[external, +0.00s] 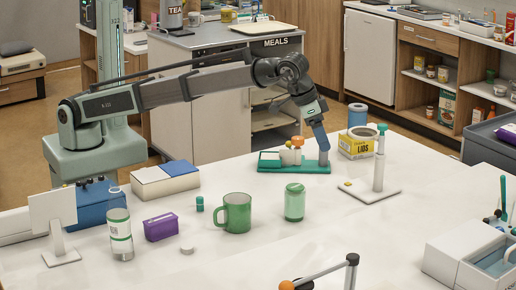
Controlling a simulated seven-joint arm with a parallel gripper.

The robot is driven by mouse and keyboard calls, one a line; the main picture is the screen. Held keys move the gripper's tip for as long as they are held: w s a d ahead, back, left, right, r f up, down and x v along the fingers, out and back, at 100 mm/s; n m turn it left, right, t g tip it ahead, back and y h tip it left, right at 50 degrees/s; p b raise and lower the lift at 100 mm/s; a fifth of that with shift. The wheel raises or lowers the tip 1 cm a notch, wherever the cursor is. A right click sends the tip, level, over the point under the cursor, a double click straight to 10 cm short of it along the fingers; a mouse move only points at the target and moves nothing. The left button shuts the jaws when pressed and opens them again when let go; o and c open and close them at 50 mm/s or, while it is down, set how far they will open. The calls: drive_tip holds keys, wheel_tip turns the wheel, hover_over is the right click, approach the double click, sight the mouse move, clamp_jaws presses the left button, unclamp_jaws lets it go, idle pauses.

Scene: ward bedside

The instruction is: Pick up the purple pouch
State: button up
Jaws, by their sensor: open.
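The purple pouch (161,227) lies on the white table at the left, between a clear bottle and a small white cap. My gripper (323,160) is at the end of the arm, pointing down over the teal tray at the back of the table. It is well to the right of the pouch and farther back, apart from it. The gripper is open; its fingertips are small in this view, and I cannot tell whether they touch the tray.
A clear bottle (120,234) stands left of the pouch, with a white and blue box (165,181) behind it. A green mug (233,212) and a green jar (294,202) stand to its right. A yellow box (357,143) is near my gripper. The table's front middle is mostly clear.

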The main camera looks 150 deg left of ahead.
drive_tip(key=s+d+f+m+h, duration=0.1)
drive_tip(key=d+f+m, duration=0.1)
drive_tip(key=d, duration=1.8)
drive_tip(key=s+d+f+m+h, duration=0.1)
drive_tip(key=d+f+m, duration=0.1)
drive_tip(key=d, duration=1.7)
drive_tip(key=n+g, duration=0.2)
drive_tip(key=n, duration=0.9)
approach(160, 219)
drive_tip(key=f, duration=0.6)
drive_tip(key=shift+w+a, duration=0.25)
drive_tip(key=shift+a, duration=0.1)
drive_tip(key=shift+s+a+f, duration=0.1)
drive_tip(key=shift+a+f, duration=0.05)
drive_tip(key=shift+f, duration=0.75)
drive_tip(key=shift+a+f, duration=0.15)
drive_tip(key=shift+f, duration=0.7)
drive_tip(key=shift+s+a+f, duration=0.1)
drive_tip(key=shift+a+f, duration=0.1)
drive_tip(key=shift+f, duration=0.7)
